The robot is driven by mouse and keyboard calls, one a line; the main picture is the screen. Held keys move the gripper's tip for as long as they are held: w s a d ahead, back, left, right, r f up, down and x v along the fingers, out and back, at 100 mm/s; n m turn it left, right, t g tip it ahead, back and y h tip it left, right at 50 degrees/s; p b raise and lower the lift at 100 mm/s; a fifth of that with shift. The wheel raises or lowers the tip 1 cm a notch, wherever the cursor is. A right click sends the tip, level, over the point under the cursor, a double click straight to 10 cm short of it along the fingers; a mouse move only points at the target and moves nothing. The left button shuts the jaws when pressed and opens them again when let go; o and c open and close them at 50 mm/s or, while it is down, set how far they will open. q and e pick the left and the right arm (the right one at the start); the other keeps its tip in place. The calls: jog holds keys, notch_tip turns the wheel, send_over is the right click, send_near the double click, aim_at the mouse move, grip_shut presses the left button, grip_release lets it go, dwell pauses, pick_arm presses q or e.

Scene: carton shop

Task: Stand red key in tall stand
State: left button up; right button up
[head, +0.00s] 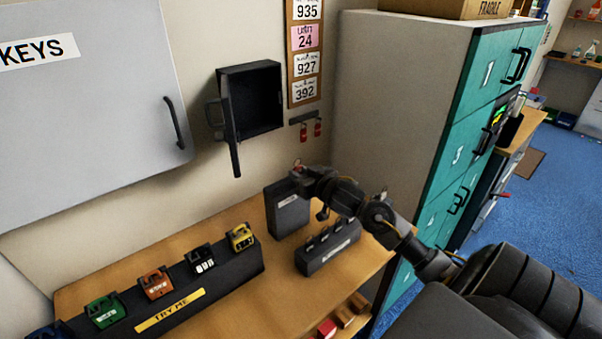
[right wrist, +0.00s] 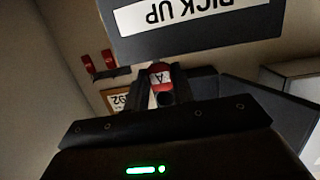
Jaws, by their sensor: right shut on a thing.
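My right gripper (head: 299,172) is at the top of the tall stand (head: 288,213), a dark grey block with a white label, upright on the wooden table. The gripper is shut on the red key (right wrist: 161,70), which has a white tag marked A and sits between the fingers in the right wrist view. A small bit of red also shows at the gripper in the head view. The tall stand (right wrist: 200,45) fills the top of the wrist view, its "PICK UP" label upside down. I cannot tell whether key and stand touch. My left gripper is not in view.
A low dark stand (head: 328,256) with several slots is right of the tall stand. A "TRY ME" bar (head: 190,305) carries several coloured padlocks. Two red keys (head: 318,128) hang on the wall beside an open black box (head: 255,100). Teal lockers (head: 478,120) stand to the right.

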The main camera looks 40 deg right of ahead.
jog(key=shift+f, duration=0.4)
dwell(0.3)
jog(key=o, duration=0.8)
jog(key=shift+o, duration=0.2)
jog(key=p+v, duration=0.4)
jog(key=v, duration=0.4)
dwell(0.3)
